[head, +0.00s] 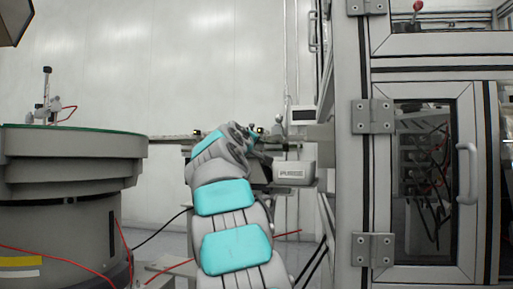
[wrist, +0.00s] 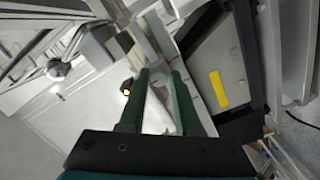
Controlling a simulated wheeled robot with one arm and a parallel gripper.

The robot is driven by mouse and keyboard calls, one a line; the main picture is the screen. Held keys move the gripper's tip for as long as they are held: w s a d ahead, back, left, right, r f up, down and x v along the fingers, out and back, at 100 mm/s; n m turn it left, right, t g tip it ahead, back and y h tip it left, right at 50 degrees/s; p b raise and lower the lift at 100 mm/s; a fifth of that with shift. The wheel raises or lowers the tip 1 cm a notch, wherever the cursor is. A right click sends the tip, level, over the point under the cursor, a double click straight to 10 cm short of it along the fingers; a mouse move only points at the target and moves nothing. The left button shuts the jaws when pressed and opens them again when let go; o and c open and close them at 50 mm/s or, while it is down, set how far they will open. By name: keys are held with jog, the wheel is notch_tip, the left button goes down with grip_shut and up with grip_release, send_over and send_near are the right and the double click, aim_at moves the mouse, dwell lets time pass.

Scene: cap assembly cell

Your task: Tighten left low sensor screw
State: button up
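In the wrist view, my gripper (wrist: 160,73) shows two dark green fingers, apart, with a gap between their tips. Pale metal parts show through the gap, and I see nothing clearly clamped. A small dark sensor (wrist: 127,88) with an orange light sits just left of the left finger, close to it; I cannot tell whether they touch. The sensor screw cannot be made out. In the head view, my arm reaches to the rail (head: 170,138), and the wrist hides most of the fingers and the sensor area.
A round bowl feeder (head: 70,165) stands left, with red cables near its base. An aluminium-framed machine cabinet (head: 420,180) with a door stands right. A grey labelled box (head: 293,172) sits beside my wrist. A dark-edged panel with a yellow label (wrist: 218,89) lies right of the fingers.

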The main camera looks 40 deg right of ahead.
jog(key=o, duration=0.4)
jog(key=shift+c, duration=0.2)
jog(key=shift+a, duration=0.1)
jog(key=v, duration=0.7)
jog(key=shift+s+a, duration=0.2)
jog(key=shift+a, duration=0.1)
jog(key=shift+r, duration=0.1)
